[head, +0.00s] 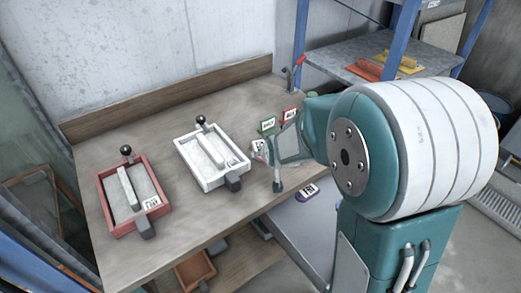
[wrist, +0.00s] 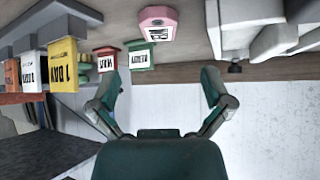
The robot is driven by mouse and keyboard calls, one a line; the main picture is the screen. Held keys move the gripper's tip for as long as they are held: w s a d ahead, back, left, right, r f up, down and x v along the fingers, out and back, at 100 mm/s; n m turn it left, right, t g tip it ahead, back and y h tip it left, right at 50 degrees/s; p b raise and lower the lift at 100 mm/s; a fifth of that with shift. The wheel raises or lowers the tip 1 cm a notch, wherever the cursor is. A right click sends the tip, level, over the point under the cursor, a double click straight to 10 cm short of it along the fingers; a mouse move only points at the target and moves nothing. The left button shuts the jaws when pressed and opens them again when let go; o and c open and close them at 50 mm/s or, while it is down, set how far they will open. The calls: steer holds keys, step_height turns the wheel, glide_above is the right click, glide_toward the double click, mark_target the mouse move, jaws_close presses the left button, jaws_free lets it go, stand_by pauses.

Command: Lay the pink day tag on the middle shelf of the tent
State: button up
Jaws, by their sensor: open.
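The pink tag (wrist: 158,20) shows at the top of the wrist view, with a white printed label on it. In the head view the pink tag (head: 257,147) is on the wooden workbench, partly hidden by my gripper (head: 268,166). In the wrist view my gripper (wrist: 160,98) is open, its two fingers wide apart with nothing between them. The pink tag lies beyond the fingertips, apart from them. I cannot clearly make out the tent or its middle shelf; a translucent greenish sheet (head: 25,100) stands at the far left of the head view.
Green (head: 268,125) and red (head: 289,114) tags stand beside the pink one. A white tray (head: 188,149) and a red tray (head: 104,190) sit on the bench (head: 85,158). A yellow tag (wrist: 66,63) shows in the wrist view. A blue-posted shelf (head: 432,62) stands behind my arm.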

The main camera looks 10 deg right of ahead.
mark_target(259, 143)
steer(key=x, duration=0.5)
steer(key=shift+w+r+x, duration=0.15)
steer(key=shift+x, duration=1.15)
steer(key=shift+w+r+x, duration=0.15)
steer(key=shift+x, duration=1.1)
steer(key=shift+c, duration=0.3)
steer(key=c, duration=0.9)
steer(key=shift+r, duration=0.4)
step_height(259, 143, up, 3)
steer(key=shift+f, duration=0.2)
steer(key=s+f+v, duration=0.2)
steer(key=v, duration=1.4)
steer(key=shift+s+r, duration=0.15)
steer(key=shift+s, duration=0.25)
